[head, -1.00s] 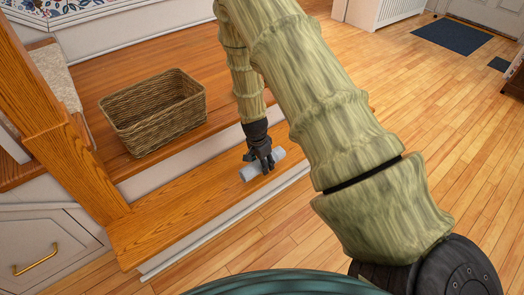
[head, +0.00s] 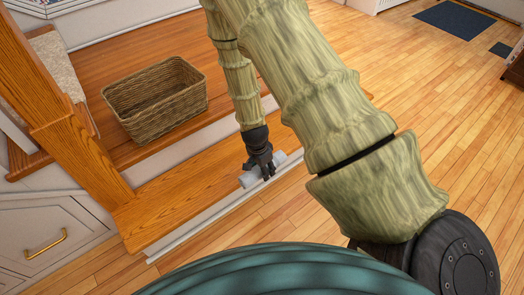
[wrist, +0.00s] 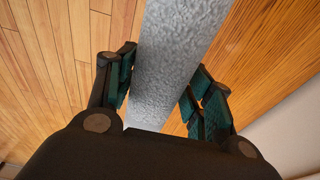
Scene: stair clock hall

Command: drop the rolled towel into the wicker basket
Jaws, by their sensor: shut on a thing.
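The rolled towel (head: 248,179) is a pale grey roll at the lower wooden step. It also shows in the wrist view (wrist: 182,50), running between the finger pads. My gripper (head: 262,170) is shut on the towel around its middle; in the wrist view the two fingers (wrist: 160,92) lie on either side of it. I cannot tell whether the towel still touches the step. The wicker basket (head: 158,123) is brown, rectangular and open at the top. It stands upright on the higher step, left of and beyond my gripper, and looks empty.
The lower step (head: 165,210) has a white riser below it. A wooden newel post (head: 75,140) rises left of the basket. A cabinet with a brass handle (head: 47,243) is at lower left. The wooden floor (head: 450,130) is open at right, with a dark mat (head: 453,26) far off.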

